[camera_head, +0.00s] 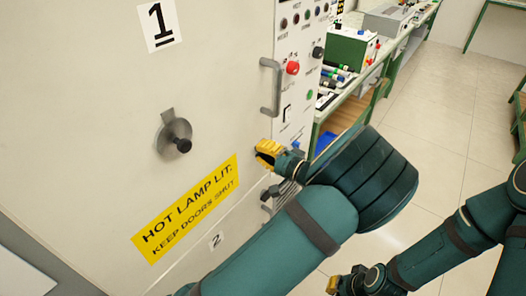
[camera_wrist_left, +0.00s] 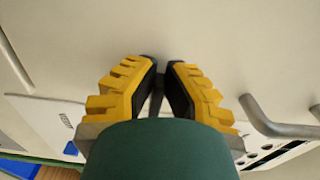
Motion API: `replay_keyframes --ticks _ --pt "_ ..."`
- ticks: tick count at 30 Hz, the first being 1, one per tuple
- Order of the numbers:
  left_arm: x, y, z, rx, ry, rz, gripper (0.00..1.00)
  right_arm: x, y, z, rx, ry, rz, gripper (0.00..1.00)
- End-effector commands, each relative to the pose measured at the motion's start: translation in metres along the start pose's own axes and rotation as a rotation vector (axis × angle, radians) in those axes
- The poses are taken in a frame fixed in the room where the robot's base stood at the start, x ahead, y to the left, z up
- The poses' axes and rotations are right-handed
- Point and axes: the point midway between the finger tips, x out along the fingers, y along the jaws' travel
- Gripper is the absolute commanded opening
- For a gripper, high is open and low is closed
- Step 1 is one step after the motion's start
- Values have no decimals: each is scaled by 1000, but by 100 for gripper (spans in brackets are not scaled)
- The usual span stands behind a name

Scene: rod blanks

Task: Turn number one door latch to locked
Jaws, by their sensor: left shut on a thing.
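The number one door (camera_head: 95,110) is a cream panel with a "1" label (camera_head: 160,24). My left gripper (camera_head: 266,153) is at its right edge, below the grey bar handle (camera_head: 277,88). In the left wrist view the yellow fingers (camera_wrist_left: 159,90) are shut on a slim dark lever (camera_wrist_left: 151,62), apparently the door latch. The fingers hide most of it, so I cannot read its position. A round grey disc with a black knob (camera_head: 178,142) sits mid-door, apart from the gripper. My right gripper (camera_head: 333,285) shows only a yellow bit at the bottom; its jaws are unclear.
A yellow "HOT LAMP LIT" sign (camera_head: 187,210) is below the knob. A "2" label (camera_head: 216,240) marks the lower door. A control panel with a red knob (camera_head: 292,68) is right of the handle. A green-framed bench (camera_head: 364,88) stands beyond; open floor is at right.

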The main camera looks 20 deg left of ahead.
Motion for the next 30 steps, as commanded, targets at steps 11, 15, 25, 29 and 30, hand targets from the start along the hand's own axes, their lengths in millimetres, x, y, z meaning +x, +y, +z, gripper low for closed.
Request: replay_keyframes --ticks 11,15,25,29,30 --pt "0 0 0 1 0 0 40 0 0 0 0 0 0 0" --pt "-5 0 0 1 2 0 40 0 0 0 0 0 0 0" --pt "-64 0 -1 0 4 0 40 0 0 0 0 0 0 0" --pt "-88 0 -1 0 3 -1 40 0 0 0 0 0 0 0" --pt "-94 0 0 0 2 -1 40 0 0 0 0 0 0 0"
